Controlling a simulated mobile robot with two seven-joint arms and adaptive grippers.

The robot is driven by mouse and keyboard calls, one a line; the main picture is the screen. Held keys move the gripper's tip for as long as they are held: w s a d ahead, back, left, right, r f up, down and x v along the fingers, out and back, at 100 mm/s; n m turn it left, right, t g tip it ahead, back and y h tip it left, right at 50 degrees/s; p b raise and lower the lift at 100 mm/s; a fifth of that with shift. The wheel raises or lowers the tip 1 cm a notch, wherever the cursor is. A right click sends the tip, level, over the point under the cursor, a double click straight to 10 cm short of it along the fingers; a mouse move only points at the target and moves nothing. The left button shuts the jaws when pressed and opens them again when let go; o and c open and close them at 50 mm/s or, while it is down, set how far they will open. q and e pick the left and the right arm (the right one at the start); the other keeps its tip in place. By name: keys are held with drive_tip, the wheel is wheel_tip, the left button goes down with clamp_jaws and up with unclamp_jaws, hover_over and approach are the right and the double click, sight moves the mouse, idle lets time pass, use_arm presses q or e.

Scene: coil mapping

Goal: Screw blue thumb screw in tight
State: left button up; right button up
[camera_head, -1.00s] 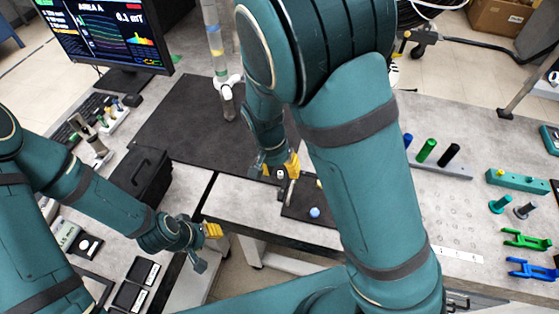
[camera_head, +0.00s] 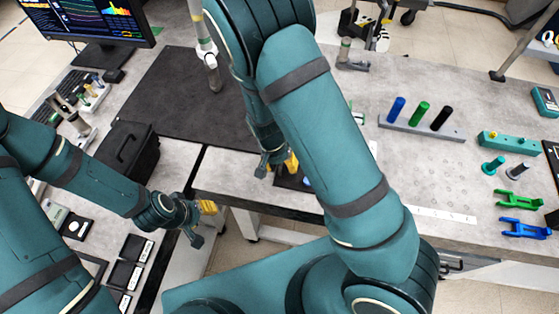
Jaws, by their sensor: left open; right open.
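A small blue knob (camera_head: 306,182), which may be the thumb screw, shows at the edge of my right forearm. It is on a dark tray (camera_head: 284,182) near the front edge of the table, mostly hidden by that arm. My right gripper (camera_head: 276,167) is open, pointing down over the tray's left part, just left of the blue knob. I cannot tell whether it touches anything. My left gripper (camera_head: 202,223) is open and empty, in front of the gap between the two tables.
A grey rack (camera_head: 425,130) with a blue, a green and a black handle stands on the right. Green (camera_head: 518,200) and blue (camera_head: 524,228) forked parts lie at the far right. A black mat (camera_head: 180,100) and black case (camera_head: 126,152) lie left. The right table has free room.

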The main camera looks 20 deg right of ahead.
clamp_jaws()
drive_tip(key=shift+w+a, duration=0.35)
drive_tip(key=shift+w, duration=0.1)
idle(1.0)
drive_tip(key=shift+c, duration=2)
unclamp_jaws()
drive_tip(key=o, duration=0.3)
drive_tip(key=shift+w, duration=0.15)
